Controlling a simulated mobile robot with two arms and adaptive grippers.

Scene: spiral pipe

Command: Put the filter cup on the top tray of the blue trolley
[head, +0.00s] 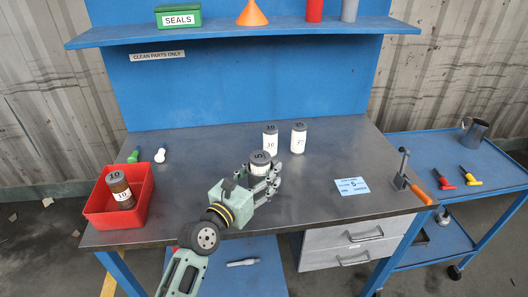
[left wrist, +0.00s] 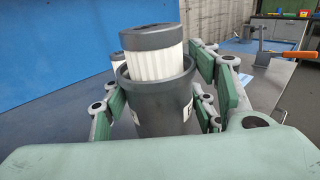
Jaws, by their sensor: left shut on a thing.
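The grey filter cup (left wrist: 160,105) is in my left gripper (head: 264,173), whose fingers are shut around its sides. A white pleated filter (left wrist: 152,62) with a dark cap stands slightly tilted inside the cup and pokes out above the rim. In the head view the cap of this filter (head: 260,158) reads 5, and the fingers hide most of the cup. The gripper is over the middle of the workbench; I cannot tell whether the cup touches the top. The blue trolley (head: 445,148) stands right of the bench. My right gripper is not in view.
Two white filters (head: 270,137) (head: 299,138) stand behind the gripper. A red bin (head: 98,205) holds a brown filter. A clamp with an orange handle (head: 421,195) sits at the bench's right edge. The trolley's top tray carries a grey jug (head: 474,134) and two tools (head: 470,177), with free room at left.

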